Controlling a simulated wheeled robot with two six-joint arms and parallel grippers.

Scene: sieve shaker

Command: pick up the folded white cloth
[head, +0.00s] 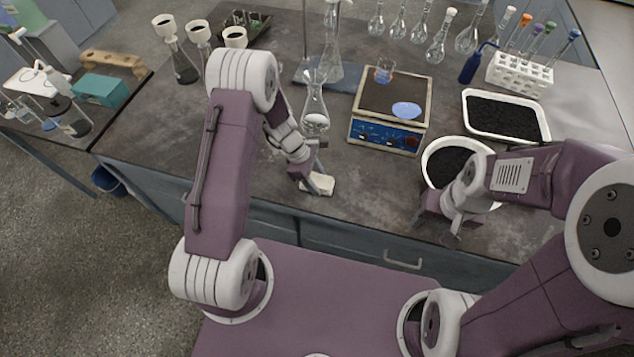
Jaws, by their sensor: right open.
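The folded white cloth (321,186) is a small pale block on the dark bench top, near the front edge. My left gripper (311,177) is right at the cloth, with its fingers pointing down and partly covering it. I cannot tell whether the fingers are shut on the cloth or just around or above it. My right gripper (437,227) is open and empty, near the bench's front edge, in front of the white bowl of dark grains (428,165).
A hotplate-like device (385,138) with a blue front panel stands behind the cloth, to the right. A glass flask (314,105) stands close behind my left gripper. A white tray of dark grains (541,127) and a tube rack (518,73) are at the right.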

